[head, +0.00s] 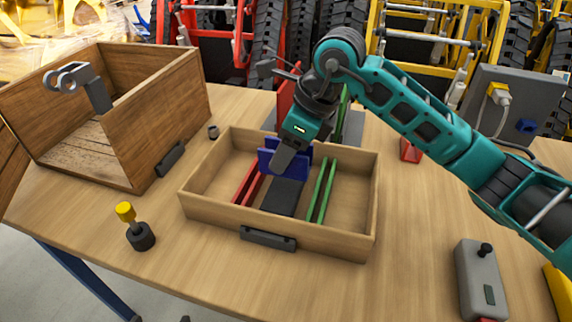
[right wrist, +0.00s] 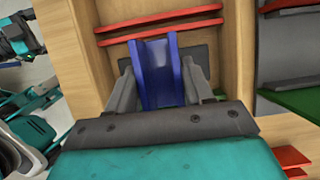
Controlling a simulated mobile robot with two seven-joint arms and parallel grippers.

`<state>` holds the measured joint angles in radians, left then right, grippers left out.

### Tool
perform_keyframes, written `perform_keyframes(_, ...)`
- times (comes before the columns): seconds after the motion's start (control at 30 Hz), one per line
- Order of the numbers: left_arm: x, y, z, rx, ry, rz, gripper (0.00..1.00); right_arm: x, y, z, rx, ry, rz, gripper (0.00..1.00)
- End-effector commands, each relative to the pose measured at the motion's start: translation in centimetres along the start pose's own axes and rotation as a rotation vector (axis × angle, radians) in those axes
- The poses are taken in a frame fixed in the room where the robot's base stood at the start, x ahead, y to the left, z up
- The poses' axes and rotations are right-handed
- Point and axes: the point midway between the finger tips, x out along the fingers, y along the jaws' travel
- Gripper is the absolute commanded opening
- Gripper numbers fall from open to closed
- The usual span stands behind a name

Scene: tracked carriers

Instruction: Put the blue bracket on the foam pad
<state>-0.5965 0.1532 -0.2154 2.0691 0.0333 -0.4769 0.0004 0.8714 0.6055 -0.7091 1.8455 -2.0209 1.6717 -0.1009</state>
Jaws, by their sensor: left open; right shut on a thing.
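The blue bracket (head: 268,158), a U-shaped channel, is in my right gripper (head: 280,165), over the back part of the dark foam pad (head: 284,197) in the wooden tray. In the right wrist view, both fingers of my right gripper (right wrist: 160,88) close on the sides of the blue bracket (right wrist: 157,75). Parts of the dark pad (right wrist: 204,54) show behind it. I cannot tell whether bracket and pad touch. My left gripper (right wrist: 25,35) shows small at the upper left of the right wrist view, away from the tray, open; the head view does not show it.
Red strips (head: 247,184) and green strips (head: 322,192) flank the pad in the tray (head: 232,216). A wooden crate (head: 150,125) with a grey clevis part (head: 90,85) stands left. A yellow-topped knob (head: 134,226) and a grey control box (head: 480,280) stand on the table.

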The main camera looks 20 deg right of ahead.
Motion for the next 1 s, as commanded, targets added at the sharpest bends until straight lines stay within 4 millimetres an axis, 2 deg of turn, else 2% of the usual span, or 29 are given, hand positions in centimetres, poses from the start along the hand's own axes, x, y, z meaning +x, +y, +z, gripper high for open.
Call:
perform_keyframes(0.2, 0.4, 0.0, 0.5, -0.003, 0.003, 0.0, 0.88, 3.1, 0.1, -1.3, 0.002, 0.0, 0.002, 0.08)
perform_keyframes(0.57, 0.7, 0.0, 0.4, -0.005, 0.008, -0.001, 0.88, 3.5, 0.0, -1.4, 0.0, -0.001, 0.0, 0.08)
perform_keyframes(0.6, 0.7, 0.0, 0.4, -0.005, 0.008, -0.002, 0.88, 3.6, 0.0, -1.5, 0.0, 0.001, 0.001, 0.52)
perform_keyframes(0.87, 0.7, 0.0, 0.3, -0.004, 0.007, -0.002, 0.88, 3.5, 0.0, -1.5, 0.0, 0.001, 0.001, 0.77)
perform_keyframes(1.0, 0.7, 0.0, 0.4, -0.004, 0.007, -0.002, 0.88, 3.5, 0.0, -1.5, 0.001, 0.001, 0.001, 0.77)
